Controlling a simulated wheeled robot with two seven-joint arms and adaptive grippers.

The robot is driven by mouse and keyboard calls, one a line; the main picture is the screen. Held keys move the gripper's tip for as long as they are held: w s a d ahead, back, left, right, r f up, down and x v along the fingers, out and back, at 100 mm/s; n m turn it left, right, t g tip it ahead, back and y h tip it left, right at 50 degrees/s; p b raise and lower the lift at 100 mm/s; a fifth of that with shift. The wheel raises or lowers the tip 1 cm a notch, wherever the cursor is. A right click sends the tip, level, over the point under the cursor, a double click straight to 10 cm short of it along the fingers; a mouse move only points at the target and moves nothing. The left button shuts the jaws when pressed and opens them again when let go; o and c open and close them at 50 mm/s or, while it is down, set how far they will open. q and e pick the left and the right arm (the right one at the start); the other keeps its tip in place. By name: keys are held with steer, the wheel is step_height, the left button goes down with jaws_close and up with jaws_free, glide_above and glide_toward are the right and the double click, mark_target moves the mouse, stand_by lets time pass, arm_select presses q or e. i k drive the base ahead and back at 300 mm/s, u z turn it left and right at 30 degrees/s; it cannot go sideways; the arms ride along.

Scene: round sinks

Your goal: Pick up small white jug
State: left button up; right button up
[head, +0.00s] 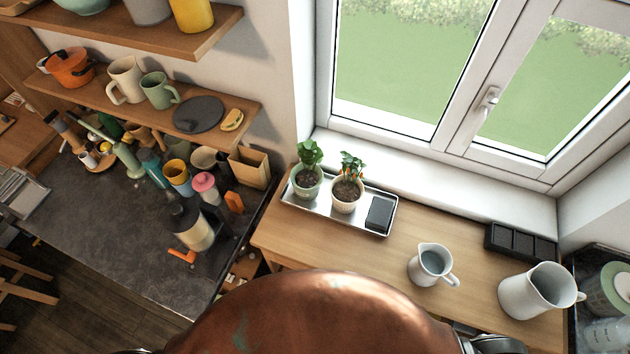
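The small white jug (423,270) stands upright on the wooden table below the window. Its handle points to the lower right in the picture, and its open top faces up. A larger white jug (527,298) stands to its right, near the table's right end, with its handle on the right. The two jugs are apart. Neither of my grippers can be made out in the head view, and nothing is touching the small jug.
A metal tray (318,206) with two potted plants and a dark block lies left of the small jug. A black divided box (520,243) sits behind the larger jug. A large brown rounded surface (310,320) fills the bottom centre. A dark counter (120,240) at left is crowded.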

mark_target(433, 261)
steer(key=z, duration=1.65)
